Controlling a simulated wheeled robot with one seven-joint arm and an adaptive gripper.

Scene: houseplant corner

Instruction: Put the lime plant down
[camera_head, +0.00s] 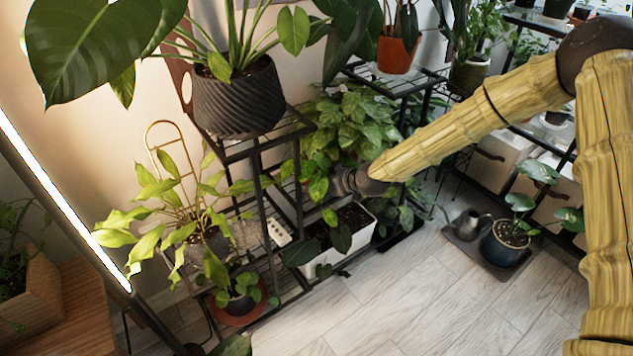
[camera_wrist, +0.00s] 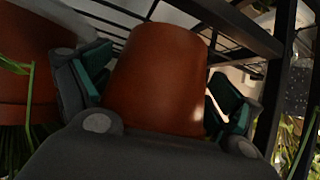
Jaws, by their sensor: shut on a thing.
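My gripper (camera_head: 350,183) is at the plant rack, at the end of my yellow arm, beside a bushy green plant (camera_head: 348,120). In the wrist view my gripper (camera_wrist: 160,105) is shut on a plain terracotta pot (camera_wrist: 158,75), with a dark finger on each side. I take this pot to be the lime plant's. The head view hides the pot, and leaves crowd around the fingers there, so I cannot tell which are its own. Whether the pot touches a shelf cannot be seen.
A black ribbed pot (camera_head: 240,98) stands on the rack's upper shelf. A white planter (camera_head: 345,243) is below my gripper. A yellow-green plant (camera_head: 180,225) is at left. A watering can (camera_head: 468,224) and blue pot (camera_head: 506,245) stand at right. The front floor is clear.

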